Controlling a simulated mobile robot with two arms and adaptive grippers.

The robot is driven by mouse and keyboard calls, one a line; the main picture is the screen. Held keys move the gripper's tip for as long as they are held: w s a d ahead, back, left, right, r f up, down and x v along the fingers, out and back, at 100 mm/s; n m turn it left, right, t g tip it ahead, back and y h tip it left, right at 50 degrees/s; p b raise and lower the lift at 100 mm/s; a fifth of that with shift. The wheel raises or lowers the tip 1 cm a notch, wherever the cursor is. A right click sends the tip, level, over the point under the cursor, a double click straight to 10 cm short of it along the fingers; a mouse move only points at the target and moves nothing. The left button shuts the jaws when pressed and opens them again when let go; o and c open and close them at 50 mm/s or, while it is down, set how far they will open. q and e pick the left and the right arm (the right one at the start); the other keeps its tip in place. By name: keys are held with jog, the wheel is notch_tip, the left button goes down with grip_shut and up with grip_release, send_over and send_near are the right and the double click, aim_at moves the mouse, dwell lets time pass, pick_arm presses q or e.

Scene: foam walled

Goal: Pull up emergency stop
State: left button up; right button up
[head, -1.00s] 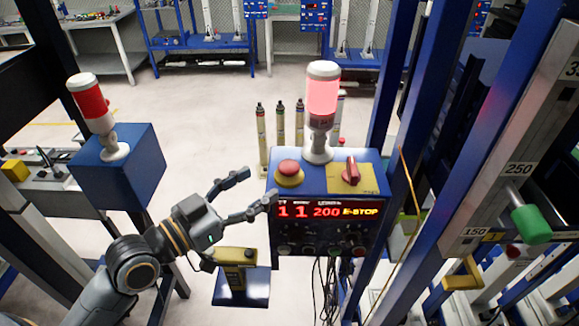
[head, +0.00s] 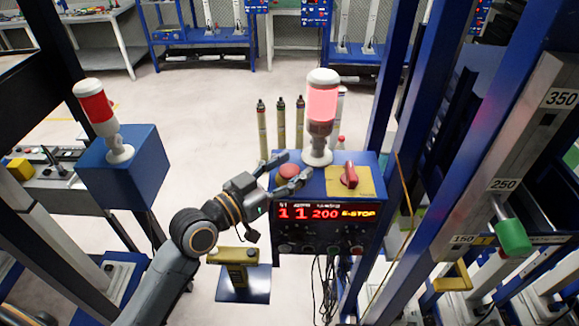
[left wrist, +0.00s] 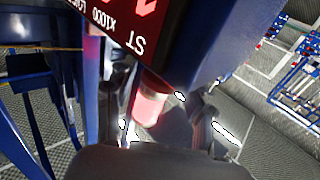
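The emergency stop is a red round button (head: 289,172) on the left of the blue control box's top, in the head view. The control box's red display (head: 328,212) reads E-STOP. My left gripper (head: 297,166) reaches over the box from the left. Its fingers are open, one on the far side of the button and one on the near side. Whether they touch it I cannot tell. The near finger hides part of the button and its base. In the left wrist view the fingers (left wrist: 170,118) stand apart; the button cannot be made out there. My right gripper is not in view.
A lit signal lamp (head: 321,112) stands just behind the button. A red rotary switch (head: 349,175) on a yellow plate is to its right. Blue posts and a grey scaled column (head: 500,170) stand close on the right. A second blue box (head: 122,170) is at left.

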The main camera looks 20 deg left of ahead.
pick_arm(q)
grip_shut()
jog(key=shift+r+p, duration=0.85)
jog(key=shift+o, duration=1.2)
grip_release()
jog(key=shift+o, duration=1)
jog(key=shift+f, duration=0.1)
